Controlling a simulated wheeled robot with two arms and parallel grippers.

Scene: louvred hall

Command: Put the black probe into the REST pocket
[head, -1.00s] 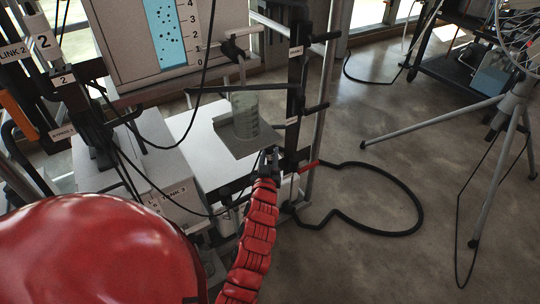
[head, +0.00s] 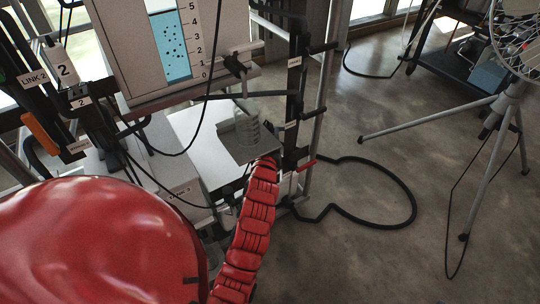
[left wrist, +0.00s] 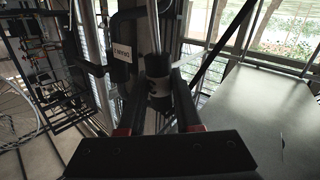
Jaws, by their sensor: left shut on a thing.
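My left gripper (left wrist: 158,98) is shut on the black probe (left wrist: 158,72), a dark cylinder with a pale marked band and a bright metal rod above it. In the left wrist view the probe stands nearly upright between the fingers. I cannot identify the REST pocket. My right gripper is not in view.
A gauge panel (head: 140,50) and cables hang over the bench. A black hose (head: 413,205) loops on the floor. A tripod (head: 503,120) stands right, with bare floor between.

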